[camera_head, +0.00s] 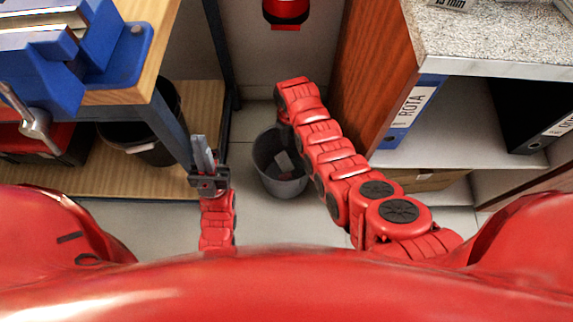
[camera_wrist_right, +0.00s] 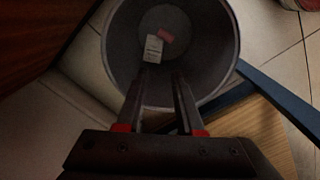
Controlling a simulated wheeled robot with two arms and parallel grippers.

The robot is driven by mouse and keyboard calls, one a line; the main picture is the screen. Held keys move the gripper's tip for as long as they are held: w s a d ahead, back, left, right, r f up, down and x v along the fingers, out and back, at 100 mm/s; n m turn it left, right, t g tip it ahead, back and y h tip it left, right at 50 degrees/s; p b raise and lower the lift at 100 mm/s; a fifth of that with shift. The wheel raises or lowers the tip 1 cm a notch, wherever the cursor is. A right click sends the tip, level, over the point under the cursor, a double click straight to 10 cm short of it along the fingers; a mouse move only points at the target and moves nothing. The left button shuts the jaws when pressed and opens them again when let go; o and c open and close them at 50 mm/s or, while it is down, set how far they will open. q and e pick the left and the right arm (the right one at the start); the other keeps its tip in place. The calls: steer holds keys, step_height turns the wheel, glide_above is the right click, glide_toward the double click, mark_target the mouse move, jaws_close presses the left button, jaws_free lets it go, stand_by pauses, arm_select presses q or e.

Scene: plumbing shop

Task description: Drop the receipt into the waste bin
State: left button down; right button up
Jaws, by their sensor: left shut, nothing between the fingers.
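The grey waste bin (camera_head: 262,160) stands on the floor between the bench and the cabinet. In the right wrist view its open mouth (camera_wrist_right: 222,60) faces me. A small white paper, which looks like the receipt (camera_wrist_right: 153,48), lies inside at the bottom; it also shows in the head view (camera_head: 284,162). A reddish scrap (camera_wrist_right: 166,35) lies beside it. My right gripper (camera_wrist_right: 162,75) is over the bin, fingers apart with nothing seen between them; the arm hides it in the head view. My left gripper (camera_head: 203,145) is shut and empty, left of the bin.
A black bucket (camera_head: 150,145) stands on the low wooden shelf (camera_head: 120,183) under the left bench, which carries a blue vise (camera_head: 115,45). A cabinet with a brown side panel (camera_head: 370,70) and blue binder (camera_head: 410,110) stands at right. A red-and-black object (camera_head: 287,12) is at the top.

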step_height(320, 180, up, 12)
steer(key=p, duration=0.2)
steer(key=shift+r, duration=0.15)
stand_by(0.4)
